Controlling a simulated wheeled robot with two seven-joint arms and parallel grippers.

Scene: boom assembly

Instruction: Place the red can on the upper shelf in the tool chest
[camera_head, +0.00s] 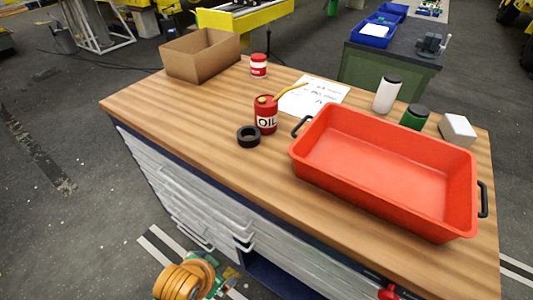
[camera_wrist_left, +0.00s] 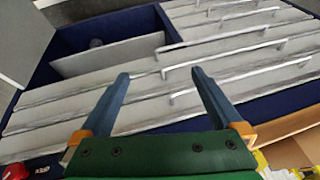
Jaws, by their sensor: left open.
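A red oil can (camera_head: 266,118) with a yellow spout stands upright near the middle of the wooden worktop. A smaller red can with a white label (camera_head: 259,66) stands farther back, beside a cardboard box. The tool chest (camera_head: 180,185) is under the worktop, with grey drawers and a dark blue open compartment (camera_head: 268,277). In the left wrist view the compartment (camera_wrist_left: 140,24) holds a grey shelf board (camera_wrist_left: 110,54). My left gripper (camera_wrist_left: 160,73) is open and empty in front of the drawers. In the head view its fingers are not visible. My right gripper is not visible.
A large orange-red tray (camera_head: 385,165) fills the worktop's right side. A black ring (camera_head: 248,136), paper (camera_head: 318,97), white bottle (camera_head: 386,94), green can (camera_head: 414,117), white box (camera_head: 457,130) and cardboard box (camera_head: 200,55) also stand or lie there. Drawer handles (camera_wrist_left: 225,52) stick out near my fingers.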

